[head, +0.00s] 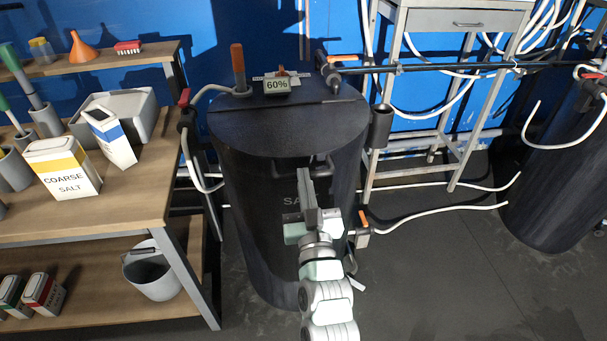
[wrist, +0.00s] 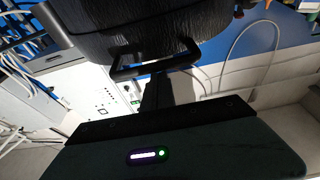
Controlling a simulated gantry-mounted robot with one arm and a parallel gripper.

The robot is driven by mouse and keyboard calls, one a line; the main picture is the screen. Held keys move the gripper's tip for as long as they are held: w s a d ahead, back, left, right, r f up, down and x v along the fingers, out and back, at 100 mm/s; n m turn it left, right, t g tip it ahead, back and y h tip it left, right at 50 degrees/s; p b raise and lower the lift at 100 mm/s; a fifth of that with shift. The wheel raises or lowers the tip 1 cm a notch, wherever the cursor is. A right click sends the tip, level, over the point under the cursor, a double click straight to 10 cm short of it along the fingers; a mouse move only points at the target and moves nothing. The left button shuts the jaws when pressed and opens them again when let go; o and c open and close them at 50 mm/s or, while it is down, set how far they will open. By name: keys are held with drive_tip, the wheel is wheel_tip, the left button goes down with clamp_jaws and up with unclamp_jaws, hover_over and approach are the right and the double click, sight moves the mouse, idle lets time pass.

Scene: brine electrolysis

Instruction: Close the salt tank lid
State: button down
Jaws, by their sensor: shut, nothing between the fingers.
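The salt tank (head: 245,200) is a large black cylinder in the middle of the head view. Its dark round lid (head: 285,130) lies flat across the front of the top, with no visible gap at the rim. A black bar handle (wrist: 118,72) shows at the tank's edge in the wrist view; my arm partly hides that area in the head view. My gripper (head: 304,174) is shut and empty, pointing up in front of the tank near the handle. Its dark fingers (wrist: 168,90) overlap the handle in the wrist view; contact cannot be told.
A wooden bench (head: 130,195) with a coarse salt box (head: 62,168) stands left. A 60% display (head: 277,86), valves and pipes sit at the tank's back. A metal stand (head: 450,130) is behind right. Hoses (head: 440,211) cross the floor, which is mostly clear at right.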

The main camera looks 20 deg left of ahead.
drive_tip(key=s+d+f+p, duration=0.2)
drive_tip(key=s+d+f, duration=0.2)
drive_tip(key=s, duration=0.3)
drive_tip(key=shift+f+y+p, duration=0.3)
drive_tip(key=shift+f+p, duration=0.1)
drive_tip(key=shift+f, duration=0.15)
